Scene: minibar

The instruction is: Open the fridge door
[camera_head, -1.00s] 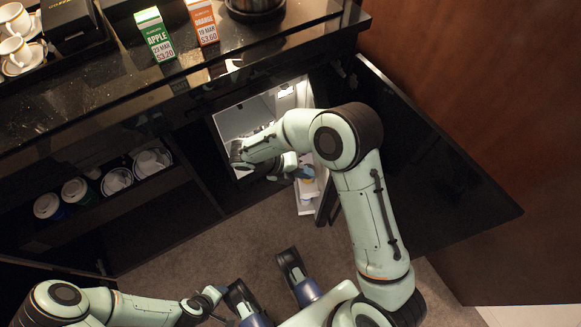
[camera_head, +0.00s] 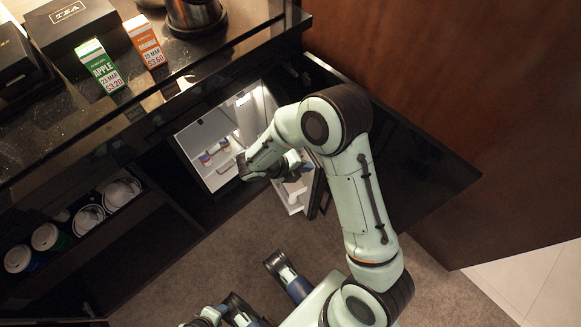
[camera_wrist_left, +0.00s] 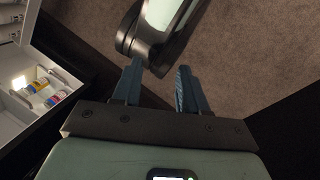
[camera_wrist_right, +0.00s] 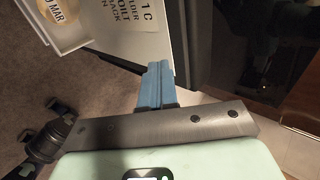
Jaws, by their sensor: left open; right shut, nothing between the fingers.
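The fridge (camera_head: 189,139) stands open in the dark cabinet, its white interior lit with several small cans inside. Its door (camera_head: 290,196) is swung out to the right, white inner side showing. My right gripper (camera_head: 297,172) is at the door's inner side; its fingers are shut and empty. In the right wrist view the shut fingers (camera_wrist_right: 156,80) lie beside the white door panel (camera_wrist_right: 150,48) with printed labels; contact is unclear. My left gripper (camera_wrist_left: 159,68) is open and empty in the left wrist view, with the fridge interior (camera_wrist_left: 12,55) at the left.
A dark cabinet door (camera_head: 405,150) stands open at the right, before a brown wood wall (camera_head: 450,80). Juice cartons (camera_head: 100,66) and a tea box (camera_head: 70,25) stand on the counter. Cups and cans (camera_head: 48,237) fill a shelf at lower left.

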